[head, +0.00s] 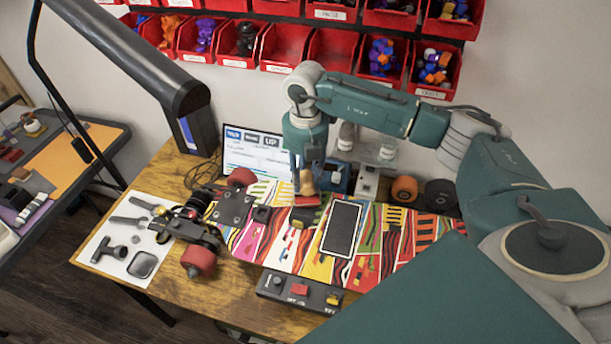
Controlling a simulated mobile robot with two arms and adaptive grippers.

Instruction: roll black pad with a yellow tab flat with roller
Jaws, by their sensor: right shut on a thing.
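My right gripper (307,172) points down over the middle of a colourful patterned skateboard deck (390,245). It is shut on a roller (307,188), whose tan wooden-looking part shows just below the fingers. A small black pad (303,217) with yellowish marks at its edge lies on the deck right below the roller. The roller's lower end is at or just above this pad; I cannot tell whether they touch. The gripper and roller partly cover the pad's far side. My left gripper is not in view.
A black rectangle with a pale border (342,228) lies on the deck just right of the pad. A truck with red wheels (198,260) is at the deck's left end. A control box (298,290) stands at the front. A lamp (140,55) overhangs the left; red bins (285,45) line the wall.

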